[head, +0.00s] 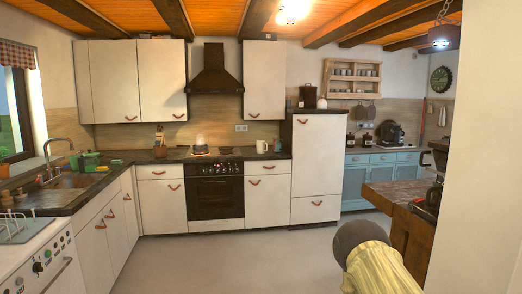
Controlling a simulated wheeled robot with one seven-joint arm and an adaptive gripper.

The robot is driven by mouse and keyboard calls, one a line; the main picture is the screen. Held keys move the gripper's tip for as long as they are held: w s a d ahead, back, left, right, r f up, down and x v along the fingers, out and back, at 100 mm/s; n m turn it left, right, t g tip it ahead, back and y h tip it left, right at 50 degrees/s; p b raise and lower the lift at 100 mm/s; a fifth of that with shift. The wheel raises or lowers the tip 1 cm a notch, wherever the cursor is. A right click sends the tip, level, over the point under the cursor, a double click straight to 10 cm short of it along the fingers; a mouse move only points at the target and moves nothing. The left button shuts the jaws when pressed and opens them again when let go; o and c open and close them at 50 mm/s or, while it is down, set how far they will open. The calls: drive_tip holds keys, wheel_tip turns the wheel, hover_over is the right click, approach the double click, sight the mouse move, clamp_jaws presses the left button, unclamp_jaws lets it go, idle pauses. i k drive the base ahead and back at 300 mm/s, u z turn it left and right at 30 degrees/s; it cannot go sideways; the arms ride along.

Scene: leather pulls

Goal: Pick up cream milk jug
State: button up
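A small cream jug-like vessel (262,147), most likely the cream milk jug, stands upright on the dark counter (235,152) along the back wall. It is right of the stove and left of the tall white cabinet. It is small and far off, so its details are hard to tell. Part of my arm shows at the bottom right, well in front of the counter and far from the jug. My gripper is not in view.
A black oven (215,197) has a pale kettle-like item (199,144) on its hob. A wooden table (395,192) and a pale wall (475,150) stand close on the right. The sink counter (60,200) runs along the left. The middle floor (240,262) is clear.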

sight(260, 145)
drive_tip(key=z, duration=0.4)
drive_tip(key=k, duration=0.5)
drive_tip(key=z, duration=0.3)
drive_tip(key=i, duration=0.6)
drive_tip(key=u, duration=0.95)
drive_tip(key=i, duration=1.65)
drive_tip(key=u, duration=0.75)
drive_tip(key=i, duration=3.6)
drive_tip(key=z, duration=0.3)
drive_tip(key=i, duration=1.5)
drive_tip(key=z, duration=1.5)
drive_tip(key=i, duration=1.05)
drive_tip(key=z, duration=0.85)
